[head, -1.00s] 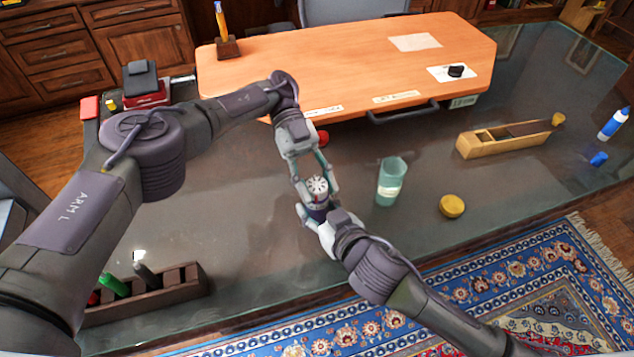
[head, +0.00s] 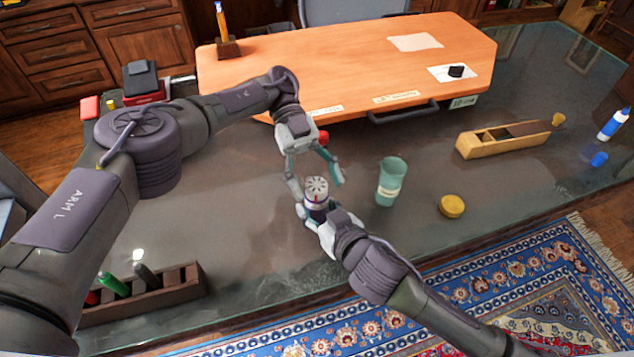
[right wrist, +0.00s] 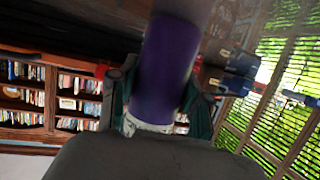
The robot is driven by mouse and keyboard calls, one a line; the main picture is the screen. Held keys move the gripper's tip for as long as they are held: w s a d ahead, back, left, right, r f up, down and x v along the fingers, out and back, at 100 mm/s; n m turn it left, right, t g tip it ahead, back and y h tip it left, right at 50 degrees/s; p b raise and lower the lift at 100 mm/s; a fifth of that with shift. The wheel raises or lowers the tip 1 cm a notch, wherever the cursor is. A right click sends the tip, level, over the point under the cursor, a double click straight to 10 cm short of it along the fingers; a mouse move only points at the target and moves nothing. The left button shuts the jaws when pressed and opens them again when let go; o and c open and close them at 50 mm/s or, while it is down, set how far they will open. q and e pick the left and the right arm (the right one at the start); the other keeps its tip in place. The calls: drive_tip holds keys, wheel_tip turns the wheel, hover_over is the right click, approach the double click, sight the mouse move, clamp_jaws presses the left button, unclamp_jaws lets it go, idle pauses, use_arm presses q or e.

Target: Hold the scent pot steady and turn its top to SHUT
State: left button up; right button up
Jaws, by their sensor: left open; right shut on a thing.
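The scent pot (head: 317,205) stands upright on the dark glass tabletop, with a pale slotted top (head: 316,187) that carries a small red mark. My right gripper (head: 315,214) is shut on the pot's body from the near side. In the right wrist view the pot's purple body (right wrist: 163,65) sits between the fingers of that gripper (right wrist: 165,100). My left gripper (head: 317,182) is open above and around the top, its fingers spread clear of it. I cannot read any lettering on the top.
A teal glass cup (head: 390,182) and a yellow round lid (head: 451,206) stand to the right of the pot. A wooden plane (head: 505,138) lies farther right. A raised orange desk board (head: 345,65) is behind. A slotted dark rack (head: 150,293) is at the front left.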

sight(313, 190)
use_arm(q)
wheel_tip(313, 190, up, 9)
idle(0.3)
drive_tip(key=m+t+y, duration=0.1)
drive_tip(key=s+t+y, duration=0.1)
drive_tip(key=shift+s+a+f+m+y, duration=0.1)
drive_tip(key=shift+s+f+m+y, duration=0.15)
drive_tip(key=shift+m+y, duration=0.15)
drive_tip(key=shift+s+a+m+t+y, duration=0.1)
drive_tip(key=shift+s+m+t+y, duration=0.1)
drive_tip(key=shift+m+t+y, duration=0.6)
drive_tip(key=shift+r+m+t+y, duration=0.15)
drive_tip(key=shift+m+t+y, duration=0.2)
drive_tip(key=shift+t, duration=0.85)
drive_tip(key=f+m+t, duration=0.1)
drive_tip(key=f+t, duration=0.1)
drive_tip(key=f, duration=0.1)
drive_tip(key=w+f+m+t, duration=0.1)
drive_tip(key=f+t, duration=0.1)
drive_tip(key=f, duration=0.1)
drive_tip(key=w+f+m+t, duration=0.1)
drive_tip(key=f+t, duration=0.1)
drive_tip(key=f, duration=0.1)
drive_tip(key=shift+d+y, duration=0.25)
drive_tip(key=shift+y, duration=0.1)
